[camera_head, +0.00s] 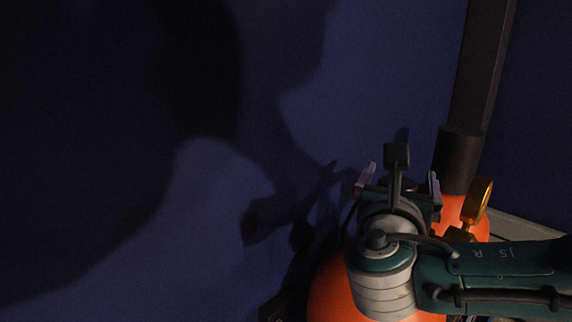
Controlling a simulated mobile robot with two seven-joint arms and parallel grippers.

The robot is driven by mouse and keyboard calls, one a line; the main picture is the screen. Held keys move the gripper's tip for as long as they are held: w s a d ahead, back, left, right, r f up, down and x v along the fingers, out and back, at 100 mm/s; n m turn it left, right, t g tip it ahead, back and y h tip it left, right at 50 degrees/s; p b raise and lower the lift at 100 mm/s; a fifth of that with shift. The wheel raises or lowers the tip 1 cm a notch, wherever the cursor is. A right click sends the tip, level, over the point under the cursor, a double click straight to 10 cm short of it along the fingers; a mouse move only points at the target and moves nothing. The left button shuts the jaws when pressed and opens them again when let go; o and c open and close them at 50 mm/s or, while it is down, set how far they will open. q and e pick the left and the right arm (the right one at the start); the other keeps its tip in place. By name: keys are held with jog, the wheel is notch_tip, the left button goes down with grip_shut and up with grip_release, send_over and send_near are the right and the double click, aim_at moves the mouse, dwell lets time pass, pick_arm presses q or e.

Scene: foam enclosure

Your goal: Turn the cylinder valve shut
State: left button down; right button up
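An orange cylinder (330,285) stands at the bottom of the head view, its upper part largely covered by my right arm. My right gripper (399,183) is above it, its two light fingers set apart on either side of a dark upright piece. The gripper looks open. I cannot make out the valve; the gripper and wrist cover the area at the cylinder's top, so contact cannot be told. A brass-coloured gauge (480,200) shows just right of the gripper. My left gripper is not in view.
A second orange part (462,213) with a black collar (458,158) and a dark post (484,60) stands behind the gauge. A dark blue wall (380,70) fills the back, with large arm shadows on it. The left side appears clear but is very dark.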

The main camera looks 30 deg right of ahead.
jog(key=c, duration=1.4)
